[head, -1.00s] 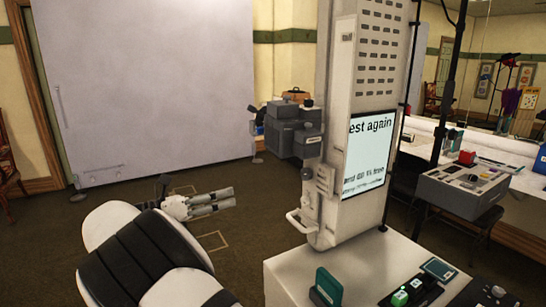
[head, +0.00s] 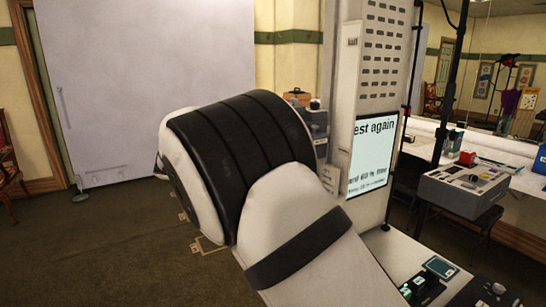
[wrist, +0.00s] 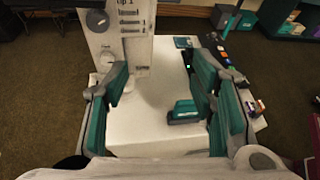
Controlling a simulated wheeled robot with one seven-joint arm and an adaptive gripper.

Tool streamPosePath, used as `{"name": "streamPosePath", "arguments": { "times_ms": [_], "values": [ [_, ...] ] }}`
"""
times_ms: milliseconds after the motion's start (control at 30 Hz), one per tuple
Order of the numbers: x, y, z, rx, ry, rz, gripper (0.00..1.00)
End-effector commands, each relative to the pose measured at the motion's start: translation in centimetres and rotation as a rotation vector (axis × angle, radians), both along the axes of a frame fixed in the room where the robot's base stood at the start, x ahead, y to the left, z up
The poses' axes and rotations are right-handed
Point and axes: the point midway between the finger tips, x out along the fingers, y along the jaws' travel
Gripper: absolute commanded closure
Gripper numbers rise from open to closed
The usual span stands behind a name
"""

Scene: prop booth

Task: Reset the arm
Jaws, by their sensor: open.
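My gripper (wrist: 160,70) shows in the wrist view with its two teal-padded fingers spread wide and nothing between them. It points down over a white tabletop (wrist: 150,125). A teal block-like object (wrist: 183,112) stands on that tabletop, below and near the right finger. In the head view my white and black arm fills the middle and hides the gripper and the teal object.
A tall white machine column with a lit screen (head: 372,157) rises from the white table (head: 398,250). A dark tray with green items (head: 418,288) and a small flat device (head: 440,267) lie there. A grey console (head: 463,188) stands right. Open floor (head: 100,250) lies left.

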Motion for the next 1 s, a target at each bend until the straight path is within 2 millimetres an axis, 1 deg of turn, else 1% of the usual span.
{"name": "streamPosePath", "arguments": {
  "times_ms": [33, 100, 167, 200, 267, 300, 367, 467, 500, 567, 600, 733, 867, 1000],
  "values": [
    [-0.7, -2.4, 1.2, 0.067, -0.021, -0.048, 0.49],
    [-2.0, -5.0, 2.0, 0.166, -0.054, -0.114, 0.49],
    [-3.2, -7.3, 2.7, 0.250, -0.087, -0.173, 0.49],
    [-4.2, -8.6, 3.1, 0.305, -0.109, -0.214, 0.49],
    [-5.7, -10.4, 3.7, 0.384, -0.145, -0.276, 0.49],
    [-6.8, -11.6, 4.0, 0.437, -0.171, -0.317, 0.49],
    [-8.5, -13.2, 4.5, 0.514, -0.211, -0.381, 0.49],
    [-11.6, -15.4, 5.3, 0.637, -0.282, -0.492, 0.49],
    [-12.9, -16.1, 5.5, 0.684, -0.311, -0.536, 0.49],
    [-14.9, -17.2, 5.9, 0.754, -0.358, -0.605, 0.49],
    [-16.2, -17.7, 6.1, 0.799, -0.389, -0.650, 0.49],
    [-20.7, -19.2, 6.6, 0.938, -0.498, -0.802, 0.49],
    [-25.2, -20.0, 6.8, 1.065, -0.611, -0.957, 0.49],
    [-29.9, -20.2, 6.6, 1.190, -0.741, -1.125, 0.49]
  ]
}}
